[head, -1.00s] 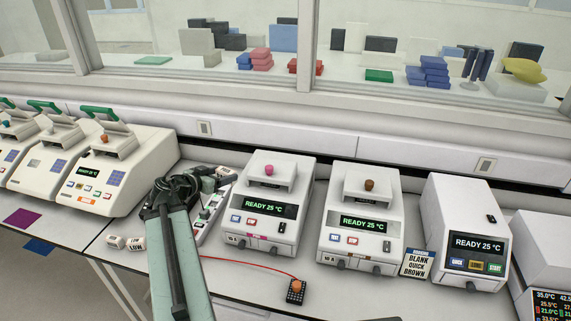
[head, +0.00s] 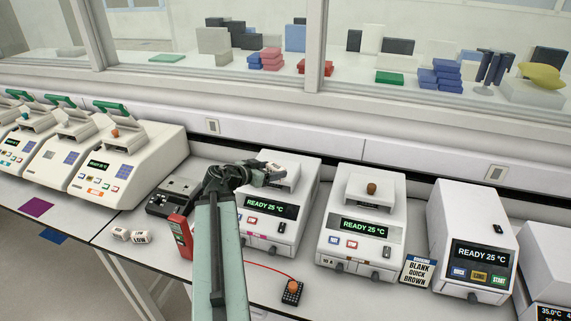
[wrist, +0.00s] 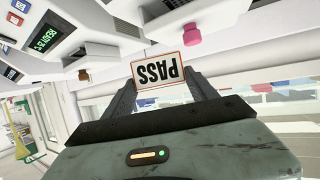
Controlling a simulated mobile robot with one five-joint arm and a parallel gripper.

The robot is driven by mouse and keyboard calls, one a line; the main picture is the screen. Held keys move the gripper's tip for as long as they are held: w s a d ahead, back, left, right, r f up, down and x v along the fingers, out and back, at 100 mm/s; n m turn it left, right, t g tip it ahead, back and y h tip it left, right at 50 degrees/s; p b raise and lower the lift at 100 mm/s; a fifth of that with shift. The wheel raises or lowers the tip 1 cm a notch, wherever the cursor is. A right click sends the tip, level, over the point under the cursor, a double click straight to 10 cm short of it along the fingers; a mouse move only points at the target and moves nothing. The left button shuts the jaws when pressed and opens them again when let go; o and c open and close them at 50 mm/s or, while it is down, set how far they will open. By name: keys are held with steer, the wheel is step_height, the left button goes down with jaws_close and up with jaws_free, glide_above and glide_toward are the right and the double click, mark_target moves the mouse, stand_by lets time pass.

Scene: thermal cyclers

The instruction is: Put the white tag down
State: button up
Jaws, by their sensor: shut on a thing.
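The white tag (wrist: 158,71) has a red border and the word PASS, which appears upside down in the wrist view. My gripper (wrist: 160,90) is shut on it, with one dark finger at each side. In the head view my gripper (head: 276,175) is over the top of the thermal cycler (head: 285,224) with the pink knob, and the tag (head: 273,167) shows small there. The pink knob (wrist: 188,36) is seen beyond the tag in the wrist view; I cannot tell the gap between tag and cycler.
A second cycler (head: 362,240) with a brown knob and a third (head: 468,265) stand to the right. A red device (head: 180,236) and a dark-panelled box (head: 172,196) are at the left. A red cable leads to a small black block (head: 291,292). Small LOW tags (head: 139,238) lie at the bench's front.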

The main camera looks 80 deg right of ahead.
steer(key=shift+w, duration=0.25)
steer(key=shift+d+f, duration=0.1)
steer(key=shift+d, duration=0.25)
steer(key=d, duration=0.4)
steer(key=d+f+b, duration=0.1)
steer(key=d, duration=0.9)
steer(key=shift+w+d+f, duration=0.15)
steer(key=shift+w+d, duration=0.05)
steer(key=shift+d, duration=0.05)
steer(key=f+b, duration=0.2)
steer(key=b, duration=0.1)
steer(key=f+b, duration=0.1)
steer(key=f, duration=0.1)
steer(key=shift+d, duration=0.35)
steer(key=shift+r, duration=0.2)
steer(key=shift+f, duration=0.2)
steer(key=o, duration=1.3)
steer(key=shift+o, duration=0.2)
steer(key=shift+r, duration=0.15)
